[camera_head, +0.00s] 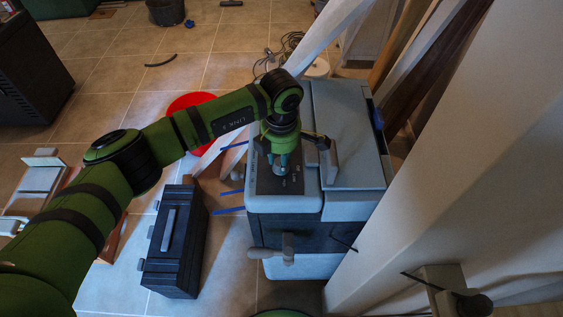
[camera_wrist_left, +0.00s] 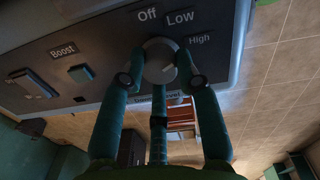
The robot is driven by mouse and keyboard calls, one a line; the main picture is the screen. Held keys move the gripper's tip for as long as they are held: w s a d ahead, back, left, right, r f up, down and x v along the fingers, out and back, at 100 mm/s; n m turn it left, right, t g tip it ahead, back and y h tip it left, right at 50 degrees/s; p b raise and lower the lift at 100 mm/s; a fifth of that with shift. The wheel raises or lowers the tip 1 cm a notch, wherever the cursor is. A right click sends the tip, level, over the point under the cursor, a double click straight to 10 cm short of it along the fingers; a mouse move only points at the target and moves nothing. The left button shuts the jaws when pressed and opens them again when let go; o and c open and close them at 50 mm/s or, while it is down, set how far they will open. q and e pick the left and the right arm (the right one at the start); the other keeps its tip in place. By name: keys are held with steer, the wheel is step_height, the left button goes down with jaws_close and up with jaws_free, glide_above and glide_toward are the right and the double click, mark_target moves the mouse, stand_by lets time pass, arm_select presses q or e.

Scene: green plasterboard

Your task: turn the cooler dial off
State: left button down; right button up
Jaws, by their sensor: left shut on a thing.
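The cooler (camera_head: 345,135) is a grey-blue box standing on the tiled floor, with a dark control panel (camera_head: 265,182) on its top left. In the left wrist view the round pale dial (camera_wrist_left: 159,58) sits on the panel below the labels Off, Low and High. My left gripper (camera_head: 281,168) reaches down onto the panel. In the left wrist view its fingers (camera_wrist_left: 159,72) are shut on the dial, one on each side. I cannot clearly tell which label the dial points at.
A black toolbox (camera_head: 175,240) stands on the floor left of the cooler. A red round object (camera_head: 190,102) lies behind my left arm. White slanted beams (camera_head: 335,30) and a pale wall (camera_head: 470,170) close off the right side. A Boost switch (camera_wrist_left: 82,73) is near the dial.

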arm_select(q)
steer(key=n+b, duration=0.1)
steer(key=n, duration=0.1)
steer(key=f+n+b, duration=0.1)
steer(key=b, duration=0.1)
steer(key=shift+a+n, duration=0.2)
steer(key=shift+n, duration=0.2)
steer(key=n+b, duration=0.3)
steer(key=shift+s+n+b, duration=0.1)
steer(key=shift+n+b, duration=0.2)
steer(key=n+b, duration=0.2)
steer(key=n, duration=0.1)
steer(key=shift+s+d, duration=0.1)
steer(key=shift+r+n+b, duration=0.1)
steer(key=shift+n+b, duration=0.8)
steer(key=shift+n, duration=0.2)
steer(key=shift+r, duration=0.1)
steer(key=c, duration=0.9)
jaws_free()
steer(key=shift+s+r, duration=0.1)
steer(key=shift+r, duration=0.05)
steer(key=shift+r, duration=0.1)
